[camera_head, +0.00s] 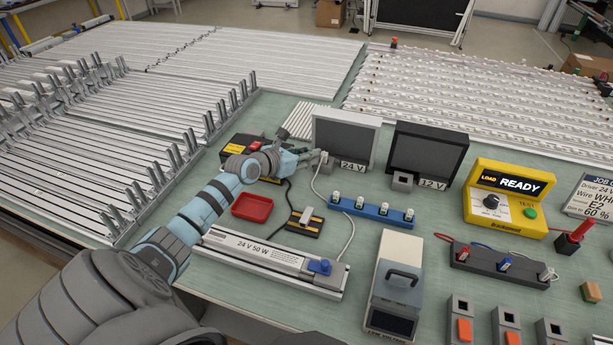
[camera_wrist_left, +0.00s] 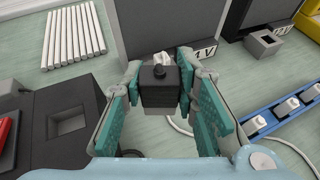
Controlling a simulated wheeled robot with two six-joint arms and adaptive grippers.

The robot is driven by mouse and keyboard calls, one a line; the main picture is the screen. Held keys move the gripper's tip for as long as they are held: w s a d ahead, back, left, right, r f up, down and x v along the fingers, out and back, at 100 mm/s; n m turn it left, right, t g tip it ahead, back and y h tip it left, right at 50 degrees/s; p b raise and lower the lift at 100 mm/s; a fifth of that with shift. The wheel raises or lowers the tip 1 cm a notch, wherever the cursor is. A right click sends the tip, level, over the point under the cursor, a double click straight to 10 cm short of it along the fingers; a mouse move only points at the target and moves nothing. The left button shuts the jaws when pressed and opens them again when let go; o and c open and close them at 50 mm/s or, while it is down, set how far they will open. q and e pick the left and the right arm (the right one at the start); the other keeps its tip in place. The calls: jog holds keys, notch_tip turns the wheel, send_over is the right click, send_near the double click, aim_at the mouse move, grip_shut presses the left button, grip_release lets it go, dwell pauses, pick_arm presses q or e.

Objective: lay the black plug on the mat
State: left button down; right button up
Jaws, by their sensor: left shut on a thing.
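The black plug (camera_wrist_left: 160,88) is a dark ribbed block with a round knob on top. In the left wrist view it sits between the teal-padded fingers of my left gripper (camera_wrist_left: 160,98), which is shut on it. In the head view my left gripper (camera_head: 304,158) is in front of the 24 V display (camera_head: 345,138), close to a white plug (camera_head: 323,158) with a white cable; the black plug is hard to make out there. A pale green mat-like surface (camera_head: 418,236) covers the table; I cannot tell a separate mat. My right gripper does not show.
A black box (camera_head: 237,148) with a red switch stands left of the gripper. A red tray (camera_head: 252,206), a black-and-yellow block (camera_head: 305,222) and a blue strip (camera_head: 372,210) lie nearer. A 12 V display (camera_head: 428,153) and yellow tester (camera_head: 507,200) stand right.

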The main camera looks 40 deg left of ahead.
pick_arm(q)
notch_tip(320, 180, down, 7)
jog(key=b, duration=0.2)
jog(key=shift+s+r+b, duration=0.15)
jog(key=shift+b, duration=0.2)
jog(key=shift+r, duration=0.1)
jog(key=shift+a, duration=0.1)
jog(key=c, duration=1.6)
grip_release()
jog(key=shift+o, duration=0.2)
